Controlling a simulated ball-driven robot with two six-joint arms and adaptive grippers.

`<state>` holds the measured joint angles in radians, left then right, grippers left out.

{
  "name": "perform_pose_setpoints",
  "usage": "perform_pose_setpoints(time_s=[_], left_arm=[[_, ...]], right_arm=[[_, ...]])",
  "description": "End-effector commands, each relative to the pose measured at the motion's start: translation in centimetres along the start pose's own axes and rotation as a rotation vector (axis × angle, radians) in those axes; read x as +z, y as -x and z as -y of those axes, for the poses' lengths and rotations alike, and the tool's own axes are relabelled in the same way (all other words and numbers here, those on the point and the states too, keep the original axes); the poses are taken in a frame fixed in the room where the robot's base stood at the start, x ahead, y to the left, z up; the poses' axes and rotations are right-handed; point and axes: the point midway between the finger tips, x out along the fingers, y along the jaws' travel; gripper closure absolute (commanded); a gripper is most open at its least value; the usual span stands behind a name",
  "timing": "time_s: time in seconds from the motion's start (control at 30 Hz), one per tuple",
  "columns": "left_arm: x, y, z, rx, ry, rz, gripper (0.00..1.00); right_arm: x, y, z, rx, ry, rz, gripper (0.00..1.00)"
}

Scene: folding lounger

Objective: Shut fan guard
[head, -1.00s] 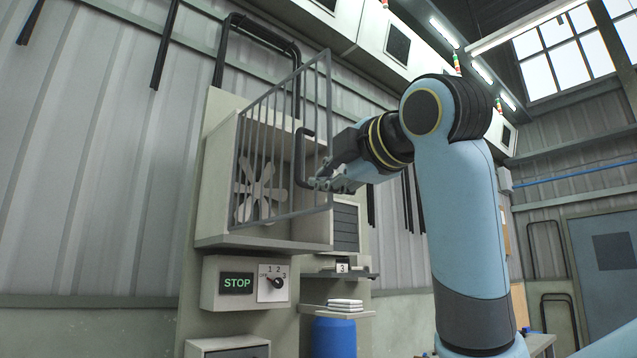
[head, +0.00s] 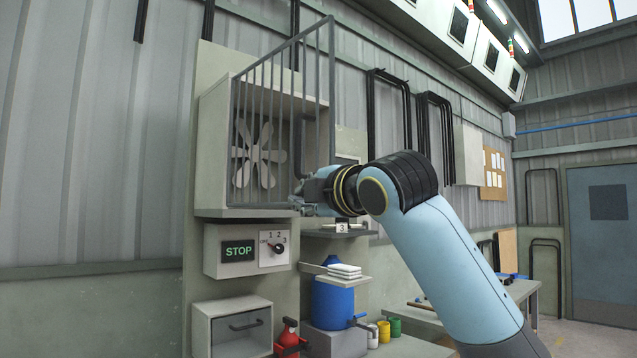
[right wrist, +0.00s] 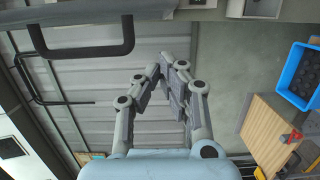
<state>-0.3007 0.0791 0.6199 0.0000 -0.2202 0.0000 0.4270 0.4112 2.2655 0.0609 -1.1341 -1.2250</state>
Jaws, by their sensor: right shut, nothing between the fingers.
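The fan guard (head: 333,90) is a grey barred door in the head view. It stands ajar in front of the open fan box (head: 215,150), with its taller right side toward me. A pale fan (head: 258,157) shows through its bars. The guard's dark handle (head: 303,145) is near its right side. My right gripper (head: 298,203) is shut and empty, below the handle near the guard's lower edge; I cannot tell if it touches. In the right wrist view the gripper's fingertips (right wrist: 164,64) are together, apart from a dark U-shaped bar. My left gripper is out of view.
Below the box are a STOP panel (head: 237,251) with a knob, a drawer (head: 232,325) and a red bottle (head: 289,338). A table (head: 520,290) stands at right.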

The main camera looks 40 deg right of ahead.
Motion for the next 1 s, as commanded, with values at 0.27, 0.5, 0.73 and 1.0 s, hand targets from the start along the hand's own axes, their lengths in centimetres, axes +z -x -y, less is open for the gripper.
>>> perform_pose_setpoints(time_s=[0.27, 0.5, 0.73, 1.0], left_arm=[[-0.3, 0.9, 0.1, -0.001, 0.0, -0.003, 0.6], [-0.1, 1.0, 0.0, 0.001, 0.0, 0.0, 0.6], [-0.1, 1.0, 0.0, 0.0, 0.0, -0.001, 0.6], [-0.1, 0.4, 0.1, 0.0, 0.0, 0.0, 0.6]], right_arm=[[2.5, -0.5, 0.0, -0.001, 0.002, 0.0, 1.0], [2.8, -0.6, 0.1, -0.002, -0.001, -0.001, 1.0], [2.8, -0.6, 0.1, -0.001, 0.0, -0.001, 1.0], [4.1, -1.1, 0.5, 0.003, 0.014, -0.029, 1.0]])
